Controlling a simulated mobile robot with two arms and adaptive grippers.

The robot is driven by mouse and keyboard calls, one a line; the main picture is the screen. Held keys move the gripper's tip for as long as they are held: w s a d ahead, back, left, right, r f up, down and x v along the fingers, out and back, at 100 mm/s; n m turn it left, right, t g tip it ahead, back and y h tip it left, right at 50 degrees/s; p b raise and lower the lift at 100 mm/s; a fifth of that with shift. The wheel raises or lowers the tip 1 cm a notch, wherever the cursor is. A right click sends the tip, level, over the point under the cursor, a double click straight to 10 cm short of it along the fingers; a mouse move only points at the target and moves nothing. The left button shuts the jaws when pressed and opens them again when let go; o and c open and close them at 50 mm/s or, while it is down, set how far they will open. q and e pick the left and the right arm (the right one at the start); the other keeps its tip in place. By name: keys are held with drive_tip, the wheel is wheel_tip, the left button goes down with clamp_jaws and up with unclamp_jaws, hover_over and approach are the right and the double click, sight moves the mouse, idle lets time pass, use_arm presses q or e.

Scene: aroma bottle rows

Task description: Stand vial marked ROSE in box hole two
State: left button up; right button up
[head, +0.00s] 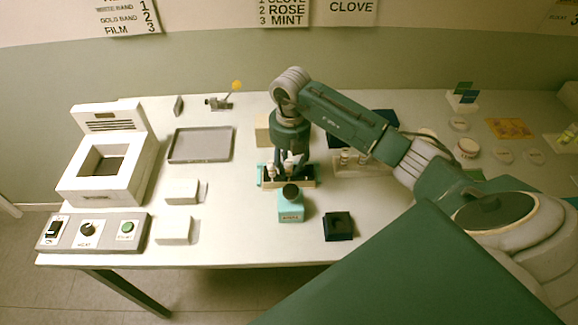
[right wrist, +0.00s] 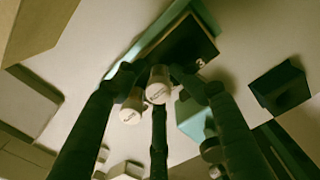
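My right gripper (head: 288,164) points down over the box (head: 308,184), a low box with a teal edge and a dark top. In the right wrist view the fingers close around a white-capped vial (right wrist: 158,88), at the middle of the box; the cap's lettering is too small to read surely. A second white-capped vial (right wrist: 131,108) stands beside it, toward the box's left end in the head view (head: 271,171). A "3" shows on the bare end of the box top (right wrist: 188,52). The holes and the held vial's foot are hidden. My left gripper is not in view.
A wall sign (head: 284,12) reads ROSE 2, MINT 3. A grey tray (head: 201,145) lies left.

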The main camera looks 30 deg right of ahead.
sight(289, 163)
drive_tip(key=shift+s+a+f, duration=0.1)
drive_tip(key=shift+s+f, duration=0.2)
drive_tip(key=shift+f, duration=0.1)
drive_tip(key=shift+r, duration=0.1)
drive_tip(key=r, duration=0.4)
drive_tip(key=r+b, duration=0.1)
drive_tip(key=r, duration=0.3)
drive_tip(key=r+b, duration=0.1)
drive_tip(key=r, duration=0.3)
drive_tip(key=shift+w, duration=0.3)
drive_tip(key=shift+s+r, duration=0.1)
drive_tip(key=shift+r, duration=0.45)
drive_tip(key=shift+f, duration=0.1)
